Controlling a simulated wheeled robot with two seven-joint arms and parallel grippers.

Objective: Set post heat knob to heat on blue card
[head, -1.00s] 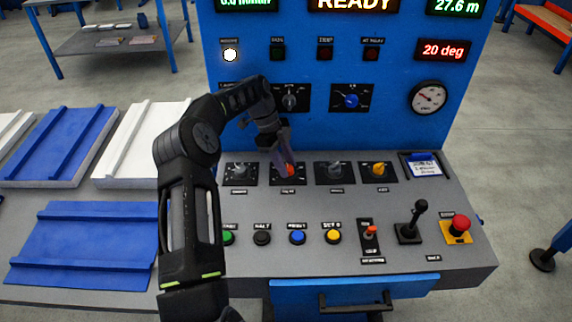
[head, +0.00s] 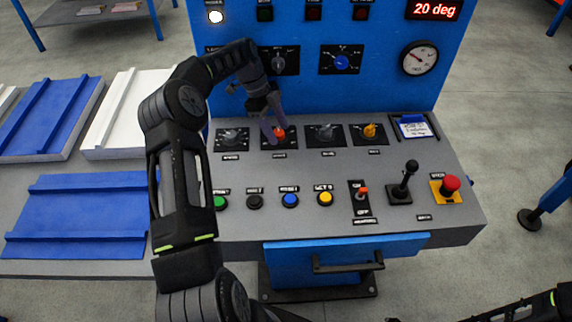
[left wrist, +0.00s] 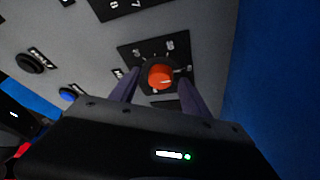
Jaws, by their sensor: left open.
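A red-orange knob (head: 280,133) sits second from left in the row of dials on the sloping console. My left gripper (head: 273,121) is open just above it. In the left wrist view, the fingers (left wrist: 163,94) lie either side of the knob (left wrist: 160,76); I cannot tell whether they touch it. The dial's marks show there, but are too blurred to read. A card with a blue edge (head: 414,128) sits in a dark holder at the right end of the row; its writing is too small to read. My right gripper is not in view.
A grey knob (head: 232,137) is left of the red one; another grey knob (head: 325,132) and a yellow knob (head: 370,131) are right. Buttons, a toggle (head: 362,193), a joystick (head: 405,180) and a red mushroom button (head: 450,184) stand in front.

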